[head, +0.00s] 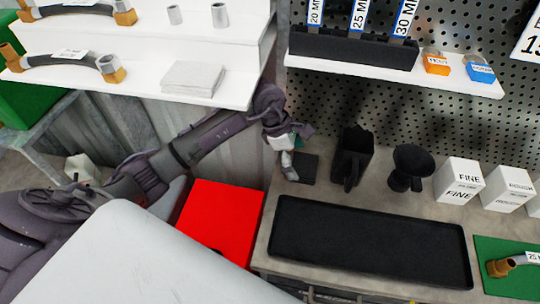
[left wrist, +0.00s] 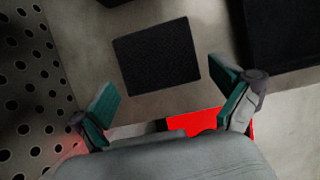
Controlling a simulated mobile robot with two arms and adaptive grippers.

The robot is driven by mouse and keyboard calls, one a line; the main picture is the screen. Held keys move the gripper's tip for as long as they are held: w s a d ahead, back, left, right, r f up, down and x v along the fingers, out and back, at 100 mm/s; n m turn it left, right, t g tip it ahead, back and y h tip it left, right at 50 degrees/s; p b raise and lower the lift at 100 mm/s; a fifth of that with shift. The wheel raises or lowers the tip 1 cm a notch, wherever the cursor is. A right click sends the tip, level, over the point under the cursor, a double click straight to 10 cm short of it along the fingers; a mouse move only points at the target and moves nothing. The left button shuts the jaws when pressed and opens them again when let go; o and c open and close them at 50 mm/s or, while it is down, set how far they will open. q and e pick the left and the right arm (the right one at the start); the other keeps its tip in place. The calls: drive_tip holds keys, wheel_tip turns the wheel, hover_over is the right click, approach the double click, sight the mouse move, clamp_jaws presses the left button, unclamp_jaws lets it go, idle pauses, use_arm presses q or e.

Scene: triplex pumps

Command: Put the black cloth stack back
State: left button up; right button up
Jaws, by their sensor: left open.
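My right gripper is not in view.
A white stack (head: 194,80) lies on the white shelf (head: 135,86) at left. A long black tray (head: 370,242) lies in front. A red box (head: 220,220) is below left.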

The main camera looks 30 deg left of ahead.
use_arm(q)
drive_tip(key=s+a+b, duration=0.2)
drive_tip(key=a, duration=0.8)
drive_tip(key=shift+s, duration=0.4)
drive_tip(key=shift+d, duration=0.1)
